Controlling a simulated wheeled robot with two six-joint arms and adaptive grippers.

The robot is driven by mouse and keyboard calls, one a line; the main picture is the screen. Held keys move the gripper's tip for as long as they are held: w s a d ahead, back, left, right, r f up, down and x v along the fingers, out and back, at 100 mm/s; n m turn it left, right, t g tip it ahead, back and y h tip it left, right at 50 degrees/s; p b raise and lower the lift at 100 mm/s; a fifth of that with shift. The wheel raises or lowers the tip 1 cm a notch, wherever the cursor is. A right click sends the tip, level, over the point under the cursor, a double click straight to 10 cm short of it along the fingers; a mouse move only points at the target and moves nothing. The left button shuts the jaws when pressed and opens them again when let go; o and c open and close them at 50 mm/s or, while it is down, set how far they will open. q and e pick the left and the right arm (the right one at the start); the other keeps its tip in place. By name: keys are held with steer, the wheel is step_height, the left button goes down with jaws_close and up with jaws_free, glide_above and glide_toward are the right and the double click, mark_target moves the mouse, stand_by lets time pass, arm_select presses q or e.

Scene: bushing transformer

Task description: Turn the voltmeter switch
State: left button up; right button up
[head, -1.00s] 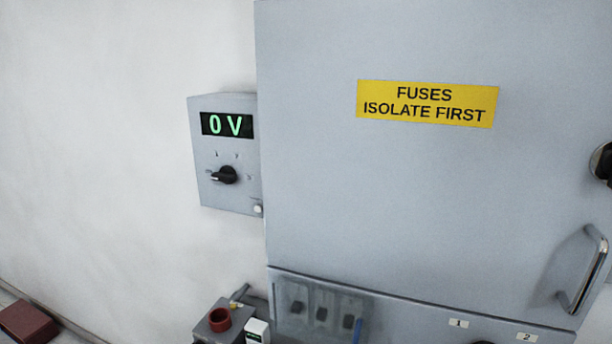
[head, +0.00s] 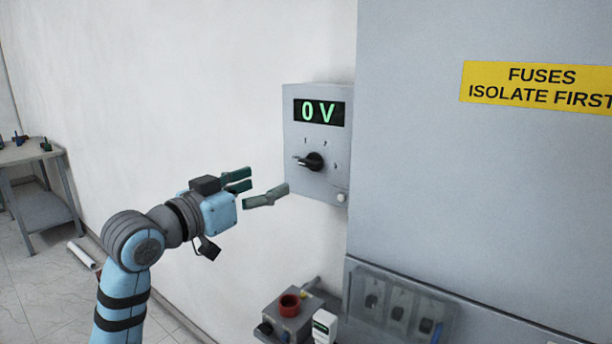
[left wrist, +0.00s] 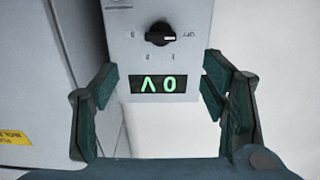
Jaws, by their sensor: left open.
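The voltmeter is a grey wall box (head: 312,190) with a lit green display (head: 319,112) reading "0 V". Its black rotary switch (head: 314,161) sits below the display, with its pointer toward the left. My left gripper (head: 262,186) is open and empty, to the left of the switch and apart from it. In the left wrist view the box appears upside down, with the switch (left wrist: 159,34) near the top, beyond the spread fingertips (left wrist: 158,82). The switch's pale mark points toward the "OFF" label there. My right gripper is not in view.
A large grey cabinet (head: 430,190) with a yellow "FUSES ISOLATE FIRST" label (head: 540,86) stands right of the voltmeter. A side table (head: 35,153) stands far left.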

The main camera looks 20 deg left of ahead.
mark_target(308, 164)
arm_select(q)
steer(key=p+x, duration=0.1)
steer(key=x, duration=0.5)
steer(key=p+x, duration=0.1)
steer(key=x, duration=0.6)
steer(key=shift+w+d+r, duration=0.2)
steer(key=shift+w+d, duration=0.2)
steer(key=shift+w, duration=0.25)
steer(key=shift+f, duration=0.15)
steer(key=shift+w, duration=0.1)
steer(key=c, duration=1.1)
